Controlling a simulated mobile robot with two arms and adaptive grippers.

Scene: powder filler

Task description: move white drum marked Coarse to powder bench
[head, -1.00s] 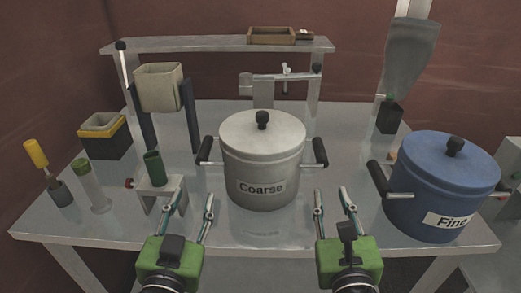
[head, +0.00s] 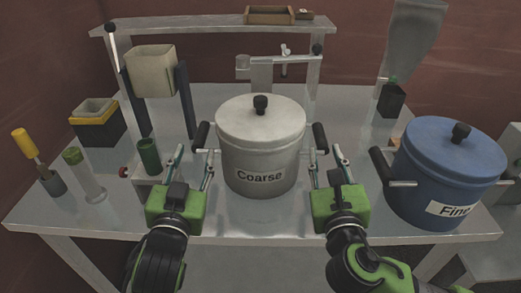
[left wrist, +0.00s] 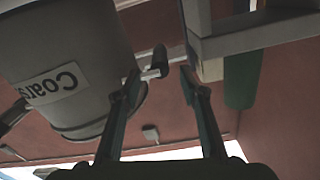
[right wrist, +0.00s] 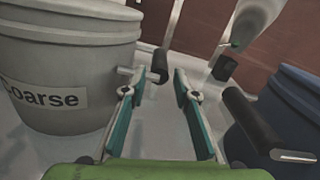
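The white drum marked Coarse (head: 262,150) stands upright, lid on, at the middle of the metal table (head: 130,206). It has a black left handle (head: 201,136) and a black right handle (head: 320,137). My left gripper (head: 192,158) is open at the left handle; in the left wrist view this handle (left wrist: 159,62) shows between and beyond the fingertips. My right gripper (head: 324,153) is open at the right handle; in the right wrist view this handle (right wrist: 160,66) shows just beyond the fingertip gap. I cannot tell which surface is the powder bench.
A blue drum marked Fine (head: 447,178) stands to the right, its left handle (right wrist: 249,118) close to my right gripper. A green tube on a stand (head: 149,156) is close to my left gripper. A raised shelf (head: 205,25) and a beige hopper (head: 150,72) stand behind.

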